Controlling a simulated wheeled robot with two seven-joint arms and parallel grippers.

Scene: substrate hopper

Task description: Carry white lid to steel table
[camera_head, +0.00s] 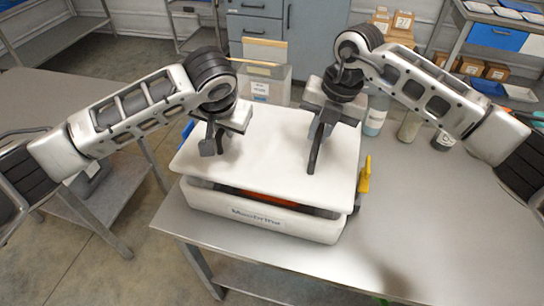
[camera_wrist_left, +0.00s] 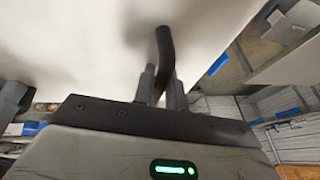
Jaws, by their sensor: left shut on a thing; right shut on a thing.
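The white lid (camera_head: 265,155) is a broad flat panel over a white hopper box (camera_head: 225,207) with a printed label. A dark gap with something orange shows between lid and box at the front, so the lid sits slightly raised there. My left gripper (camera_head: 213,140) is shut at the lid's left side. The left wrist view shows its fingers (camera_wrist_left: 161,88) around a black bar handle (camera_wrist_left: 165,45) on the white lid (camera_wrist_left: 90,45). My right gripper (camera_head: 317,140) is shut at the lid's right side, on a dark handle (camera_head: 315,158).
The box stands on a steel table (camera_head: 430,235), clear to the front right. Another steel table (camera_head: 50,105) stands left across a floor gap. A yellow latch (camera_head: 364,175) is at the box's right. Bottles (camera_head: 410,126) and a clear bin (camera_head: 262,85) stand behind.

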